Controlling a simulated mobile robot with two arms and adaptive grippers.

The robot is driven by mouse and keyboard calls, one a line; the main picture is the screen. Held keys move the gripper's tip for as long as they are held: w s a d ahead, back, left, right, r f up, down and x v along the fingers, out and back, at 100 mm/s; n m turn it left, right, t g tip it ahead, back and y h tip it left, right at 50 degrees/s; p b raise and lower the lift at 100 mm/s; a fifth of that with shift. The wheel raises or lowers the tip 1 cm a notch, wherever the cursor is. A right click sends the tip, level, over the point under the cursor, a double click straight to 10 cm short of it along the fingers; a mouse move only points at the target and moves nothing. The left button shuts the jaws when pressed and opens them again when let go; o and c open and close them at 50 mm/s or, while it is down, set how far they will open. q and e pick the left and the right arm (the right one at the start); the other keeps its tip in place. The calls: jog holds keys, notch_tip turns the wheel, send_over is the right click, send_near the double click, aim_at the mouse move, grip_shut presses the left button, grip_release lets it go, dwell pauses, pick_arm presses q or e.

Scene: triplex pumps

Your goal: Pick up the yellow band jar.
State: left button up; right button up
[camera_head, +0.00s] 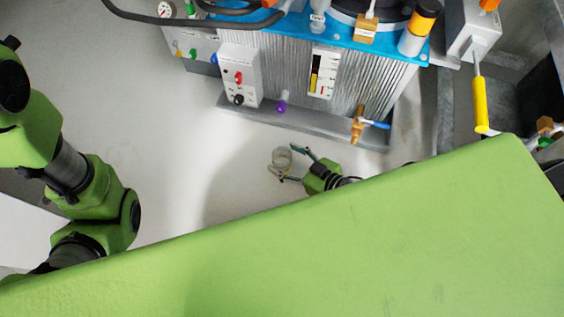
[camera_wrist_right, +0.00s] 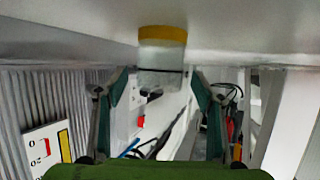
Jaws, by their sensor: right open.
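The yellow band jar (camera_head: 282,157) is a small clear round jar on the pale floor in the head view. It also shows in the right wrist view (camera_wrist_right: 162,52), which looks upside down, with its yellow band against the pale surface. My right gripper (camera_head: 285,163) is open, its two green fingers spread on either side of the jar. In the right wrist view the fingers (camera_wrist_right: 158,74) flank the jar, with a visible gap on each side. I cannot tell whether either finger touches it. My left arm is at the left; its gripper is not in view.
A ribbed grey pump unit (camera_head: 290,80) with a blue top (camera_head: 400,45) stands behind the jar. A brass tap with a blue lever (camera_head: 360,124) sticks out at its front. A yellow handle (camera_head: 480,105) hangs at right. The floor left of the jar is clear.

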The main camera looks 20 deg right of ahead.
jog(key=shift+b+x, duration=0.4)
jog(key=shift+x, duration=0.6)
jog(key=shift+w, duration=0.1)
jog(key=c, duration=1.2)
jog(key=shift+r, duration=0.1)
